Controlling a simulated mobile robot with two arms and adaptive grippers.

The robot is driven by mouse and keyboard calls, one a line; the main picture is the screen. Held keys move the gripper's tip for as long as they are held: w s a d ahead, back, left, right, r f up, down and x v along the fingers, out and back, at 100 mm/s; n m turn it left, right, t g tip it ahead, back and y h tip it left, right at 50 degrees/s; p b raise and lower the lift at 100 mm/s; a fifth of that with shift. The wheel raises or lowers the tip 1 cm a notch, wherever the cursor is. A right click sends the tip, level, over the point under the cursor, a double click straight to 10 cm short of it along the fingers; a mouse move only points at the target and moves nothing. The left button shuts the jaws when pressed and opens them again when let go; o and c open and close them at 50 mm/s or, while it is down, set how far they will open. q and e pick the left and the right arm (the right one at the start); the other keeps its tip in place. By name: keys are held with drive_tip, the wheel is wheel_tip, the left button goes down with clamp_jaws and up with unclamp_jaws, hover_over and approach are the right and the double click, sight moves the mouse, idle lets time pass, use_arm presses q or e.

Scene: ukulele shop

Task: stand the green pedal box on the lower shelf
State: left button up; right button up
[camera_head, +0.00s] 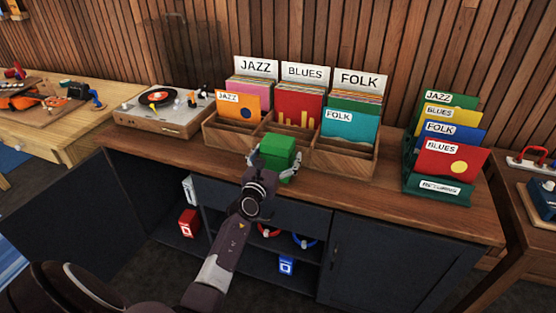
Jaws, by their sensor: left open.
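The green pedal box (279,149) is at the front of the wooden countertop, before the record crates. My left gripper (274,164) is open, with one finger on each side of the box; I cannot tell whether the fingers touch it. The gripper and wrist hide the box's lower part. Below, in the open middle of the dark cabinet, the lower shelf (307,281) holds a red box (188,222) on the left and a blue box (287,265) further right. My left forearm hides part of the shelves. My right gripper is out of view.
Wooden record crates (342,160) stand behind the green box. A turntable (162,109) is at left and a green record rack (438,184) at right. An open cabinet door (80,217) is at left; a closed door (395,262) is at right. Coiled red and blue cables (304,241) lie inside.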

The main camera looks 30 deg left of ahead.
use_arm(q)
drive_tip(key=shift+r, duration=0.1)
drive_tip(key=shift+c, duration=0.7)
drive_tip(key=c, duration=1.7)
drive_tip(key=shift+o, duration=0.2)
drive_tip(key=shift+r, duration=0.15)
